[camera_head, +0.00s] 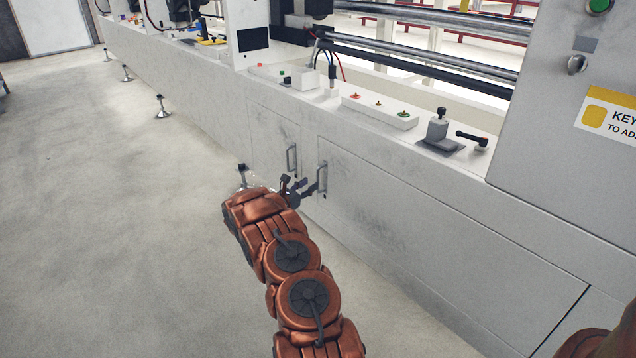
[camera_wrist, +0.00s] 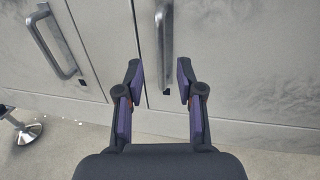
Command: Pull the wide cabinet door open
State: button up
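The wide cabinet door (camera_head: 430,235) is a scuffed light-grey panel on the long machine base, and it looks closed. Its upright bar handle (camera_head: 322,178) is at its left edge. My gripper (camera_head: 303,187) is open beside this handle, just left of it in the head view. In the wrist view my gripper (camera_wrist: 158,78) has its two fingers spread, with the lower part of the handle (camera_wrist: 165,45) appearing between the fingertips. No finger visibly touches the bar. I cannot tell how far the fingertips reach past it in depth. The wide door (camera_wrist: 245,50) fills the right side there.
A narrower door (camera_head: 270,135) with a similar handle (camera_wrist: 55,42) is closed just to the left. A levelling foot (camera_head: 243,174) stands near my gripper. Controls line the ledge above. The floor (camera_head: 110,230) to the left is clear.

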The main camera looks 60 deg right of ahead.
aim_at(318, 179)
jog(key=shift+s+d+f+b, duration=0.15)
jog(key=shift+d+b, duration=0.2)
jog(key=shift+d, duration=1.1)
jog(key=shift+s+d+r+b, duration=0.1)
jog(key=shift+d+b, duration=0.25)
jog(key=shift+d, duration=1.1)
jog(key=shift+c, duration=0.4)
grip_shut()
